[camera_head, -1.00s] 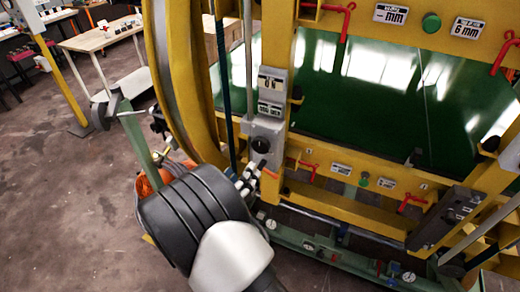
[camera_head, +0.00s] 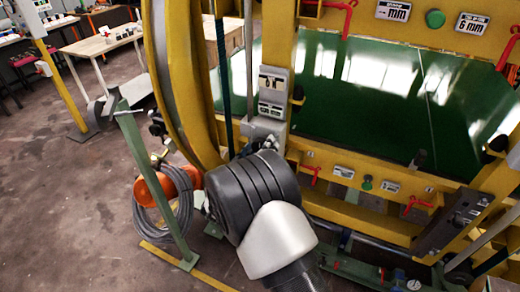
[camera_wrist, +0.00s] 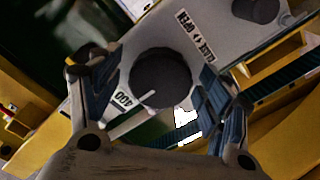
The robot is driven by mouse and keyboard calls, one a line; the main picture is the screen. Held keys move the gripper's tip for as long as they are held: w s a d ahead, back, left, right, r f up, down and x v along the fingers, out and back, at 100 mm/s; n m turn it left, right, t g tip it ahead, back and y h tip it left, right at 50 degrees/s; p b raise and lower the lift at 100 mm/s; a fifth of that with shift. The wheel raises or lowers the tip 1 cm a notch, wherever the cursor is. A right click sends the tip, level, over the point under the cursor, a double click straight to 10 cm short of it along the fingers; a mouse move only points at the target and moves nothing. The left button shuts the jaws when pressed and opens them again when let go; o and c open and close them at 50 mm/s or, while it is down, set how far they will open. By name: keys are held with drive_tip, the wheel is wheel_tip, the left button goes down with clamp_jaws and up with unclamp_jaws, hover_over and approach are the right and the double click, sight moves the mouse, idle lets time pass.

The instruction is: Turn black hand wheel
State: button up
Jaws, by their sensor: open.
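The black hand wheel (camera_wrist: 160,78), a round dark knob with a white pointer mark, sits on a grey panel (camera_wrist: 205,35) in the wrist view. The panel carries labels, one reading 400. My gripper (camera_wrist: 152,84) is open, with one finger to the left and one to the right of the wheel. Gaps show at both sides, but I cannot tell how far the fingertips reach along its depth. In the head view my arm hides the gripper and most of the wheel area, below the grey control box (camera_head: 270,105).
A second dark knob (camera_wrist: 256,8) is at the top of the wrist view. The yellow frame (camera_head: 300,150) surrounds a green panel (camera_head: 370,95) with red handles. Open floor (camera_head: 70,200) is at left.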

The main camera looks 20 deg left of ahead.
drive_tip(key=c, duration=1.1)
drive_tip(key=shift+o, duration=0.2)
drive_tip(key=shift+m, duration=0.4)
